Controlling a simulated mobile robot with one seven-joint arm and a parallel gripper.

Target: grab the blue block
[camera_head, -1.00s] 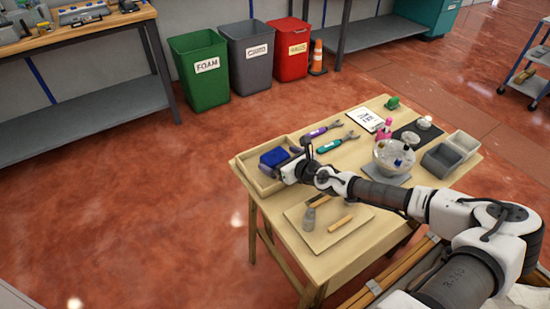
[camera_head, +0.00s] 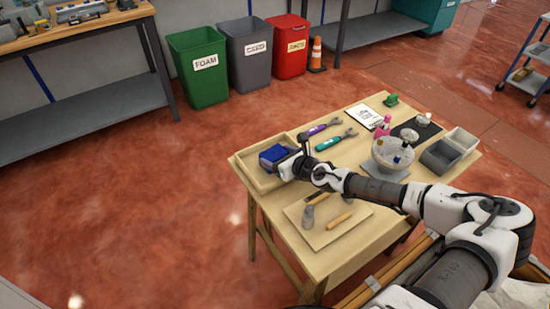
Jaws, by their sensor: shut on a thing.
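The blue block (camera_head: 273,156) is in the shallow wooden tray (camera_head: 249,172) at the left end of the table. My gripper (camera_head: 280,158) reaches in from the right and is shut on the blue block. The arm hides the right side of the tray and part of the block. I cannot tell whether the block touches the tray floor.
Green (camera_head: 199,82), grey and red bins stand behind. The floor at left is clear.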

